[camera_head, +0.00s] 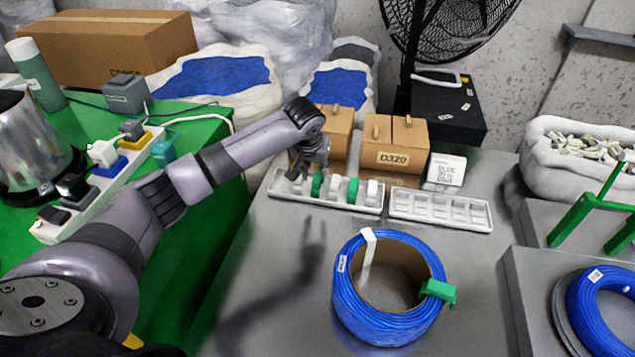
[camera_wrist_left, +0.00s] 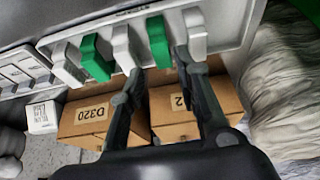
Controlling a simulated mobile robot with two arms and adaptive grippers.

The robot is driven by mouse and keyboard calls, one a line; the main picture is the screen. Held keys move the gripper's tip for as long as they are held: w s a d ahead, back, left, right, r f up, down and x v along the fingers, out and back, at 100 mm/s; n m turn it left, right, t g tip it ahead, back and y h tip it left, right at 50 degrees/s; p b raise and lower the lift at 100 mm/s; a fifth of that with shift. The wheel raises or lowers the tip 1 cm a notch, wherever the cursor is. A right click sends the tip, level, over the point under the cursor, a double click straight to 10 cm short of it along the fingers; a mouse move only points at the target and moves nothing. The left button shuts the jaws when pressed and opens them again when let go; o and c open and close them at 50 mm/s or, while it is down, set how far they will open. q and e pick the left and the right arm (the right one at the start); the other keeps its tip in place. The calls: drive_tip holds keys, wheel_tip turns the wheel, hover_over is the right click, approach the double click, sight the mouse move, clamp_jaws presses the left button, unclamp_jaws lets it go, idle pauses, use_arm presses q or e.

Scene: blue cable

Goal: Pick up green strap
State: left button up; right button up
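A white tray (camera_head: 335,204) holds a row of upright white and green straps. One green strap (camera_head: 317,185) stands left of centre; a second green strap (camera_head: 352,191) stands further right. My left gripper (camera_head: 308,170) is over the left part of the tray, pointing down. In the left wrist view, its fingers (camera_wrist_left: 158,64) are open, and the nearer green strap (camera_wrist_left: 158,42) lies in line with the gap between them. White straps (camera_wrist_left: 121,46) flank it, close to the fingertips. I cannot tell whether the fingers touch any strap. The right gripper is out of view.
An empty compartment tray (camera_head: 440,208) sits to the right, with cardboard boxes (camera_head: 394,146) behind. A blue cable coil (camera_head: 390,325) with a green strap (camera_head: 438,291) and a white strap (camera_head: 368,240) on it stands in front. A power strip (camera_head: 98,190) lies on the green table at left.

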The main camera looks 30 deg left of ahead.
sight(317, 178)
use_arm(q)
drive_tip(key=x, duration=0.9)
drive_tip(key=shift+w+a+f+b, duration=0.1)
drive_tip(key=shift+w+b, duration=0.2)
drive_tip(key=c, duration=0.6)
